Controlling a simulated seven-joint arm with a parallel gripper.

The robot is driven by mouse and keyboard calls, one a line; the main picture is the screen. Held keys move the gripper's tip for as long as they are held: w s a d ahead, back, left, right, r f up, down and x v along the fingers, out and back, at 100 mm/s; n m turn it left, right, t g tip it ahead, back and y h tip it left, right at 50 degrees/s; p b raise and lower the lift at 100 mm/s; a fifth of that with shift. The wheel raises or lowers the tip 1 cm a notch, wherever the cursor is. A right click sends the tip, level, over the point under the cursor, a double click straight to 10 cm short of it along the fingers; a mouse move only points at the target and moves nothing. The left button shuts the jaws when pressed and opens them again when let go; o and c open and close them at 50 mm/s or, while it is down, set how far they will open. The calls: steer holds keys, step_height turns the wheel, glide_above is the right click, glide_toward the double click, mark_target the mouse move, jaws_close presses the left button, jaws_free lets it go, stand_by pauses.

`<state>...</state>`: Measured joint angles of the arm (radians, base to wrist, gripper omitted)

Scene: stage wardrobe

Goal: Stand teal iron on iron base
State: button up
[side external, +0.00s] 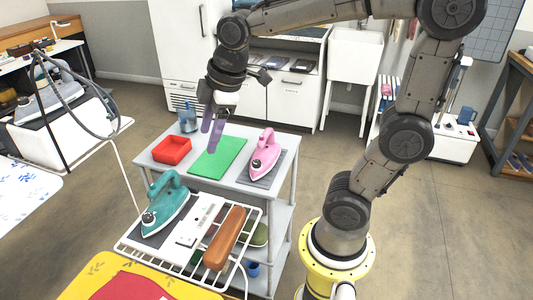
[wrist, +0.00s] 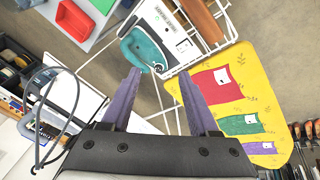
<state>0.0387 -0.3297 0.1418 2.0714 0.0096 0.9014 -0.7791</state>
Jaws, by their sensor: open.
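The teal iron (side external: 166,205) lies on the left part of the white wire rack at the front of the cart; in the wrist view it (wrist: 143,47) shows beyond my fingertips. A flat white plate with small dark markings (side external: 192,232) lies right beside it on the rack and also shows in the wrist view (wrist: 167,22); I cannot tell whether it is the iron base. My gripper (side external: 213,128) has purple fingers, open and empty, above the cart top near the green mat. In the wrist view the fingers (wrist: 160,85) are wide apart with nothing between them.
A pink iron (side external: 264,155) is on a grey pad on the cart top (side external: 240,133), beside the green mat (side external: 217,158) and red tray (side external: 171,151). A brown padded roll (side external: 225,238) lies right of the white plate. A yellow ironing board (side external: 95,283) is in front.

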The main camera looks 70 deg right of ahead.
steer(key=s+a+f+m+t, duration=0.1)
steer(key=s+f+m, duration=0.1)
steer(key=s+m, duration=0.6)
steer(key=s, duration=0.5)
steer(key=shift+t, duration=0.3)
steer(key=shift+s, duration=0.1)
stand_by(1.0)
